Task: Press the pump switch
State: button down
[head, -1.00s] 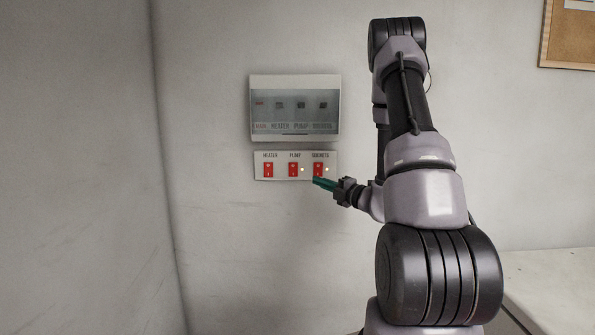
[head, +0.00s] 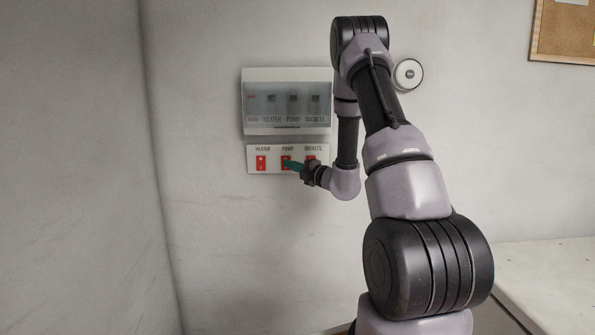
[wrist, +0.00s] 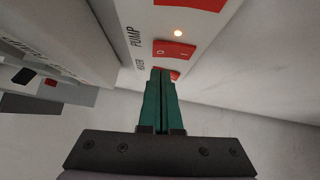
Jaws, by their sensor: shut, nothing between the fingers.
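The pump switch (head: 285,159) is the red middle rocker on a white wall panel, partly hidden in the head view by my green fingertips. It also shows in the wrist view (wrist: 175,50), with a lit indicator (wrist: 178,33) beside it and a PUMP label. My gripper (head: 290,164) is shut and empty, its fingertips in front of the pump switch. In the wrist view my gripper (wrist: 161,72) has its tips just below the pump rocker, overlapping the heater switch (wrist: 169,73). I cannot tell whether the tips touch the panel.
The heater switch (head: 261,163) is left of the pump switch; the sockets switch (head: 310,158) is right, partly hidden. A breaker box (head: 287,75) with a clear cover juts out above the panel. A round wall fixture (head: 408,74) is beside my arm. The wall below is bare.

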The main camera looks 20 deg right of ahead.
jog(key=shift+w+d+r, duration=0.1)
jog(key=shift+w+d, duration=0.05)
jog(key=shift+w, duration=0.35)
jog(key=shift+w+d+r, duration=0.1)
jog(key=shift+w, duration=0.35)
jog(key=shift+w+d+r, duration=0.1)
jog(key=shift+w, duration=0.15)
jog(key=shift+s, duration=0.15)
